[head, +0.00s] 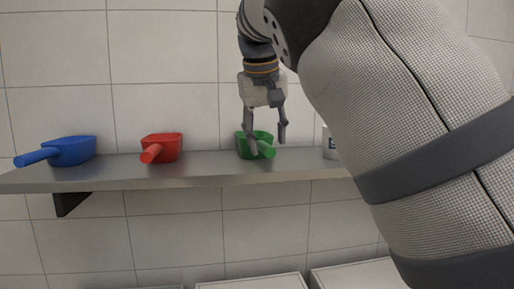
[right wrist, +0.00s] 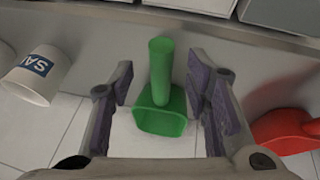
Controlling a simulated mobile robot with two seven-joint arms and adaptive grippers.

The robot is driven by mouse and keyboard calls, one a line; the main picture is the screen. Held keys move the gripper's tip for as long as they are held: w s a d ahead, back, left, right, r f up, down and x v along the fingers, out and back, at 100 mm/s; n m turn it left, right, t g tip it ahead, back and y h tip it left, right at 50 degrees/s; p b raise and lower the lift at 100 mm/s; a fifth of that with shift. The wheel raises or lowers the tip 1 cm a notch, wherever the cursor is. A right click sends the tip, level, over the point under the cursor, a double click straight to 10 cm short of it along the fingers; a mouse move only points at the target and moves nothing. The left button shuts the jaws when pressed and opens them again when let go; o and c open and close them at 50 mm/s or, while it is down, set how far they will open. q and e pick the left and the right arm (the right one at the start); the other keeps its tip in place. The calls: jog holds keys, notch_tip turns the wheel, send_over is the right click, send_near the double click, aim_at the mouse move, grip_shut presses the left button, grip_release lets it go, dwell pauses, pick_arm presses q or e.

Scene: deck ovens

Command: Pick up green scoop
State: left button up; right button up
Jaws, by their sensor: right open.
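The green scoop (head: 262,152) stands on the grey metal shelf (head: 210,167), right of its middle in the head view. Its handle points toward the shelf's front edge. My right gripper (head: 267,146) is above and in front of it, fingers pointing down, open. In the right wrist view the green scoop (right wrist: 162,90) lies between the two spread fingers, with a gap on both sides, and the right gripper (right wrist: 163,90) holds nothing. My left gripper is not in view.
A red scoop (head: 162,147) and a blue scoop (head: 72,151) are on the shelf to the left. A white cup with a blue label (right wrist: 33,74) is on the other side, partly hidden by my arm in the head view (head: 328,145). A tiled wall (head: 165,50) is behind.

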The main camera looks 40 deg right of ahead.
aim_at(266, 145)
jog(key=x, duration=0.4)
jog(key=shift+w, duration=0.15)
grip_shut()
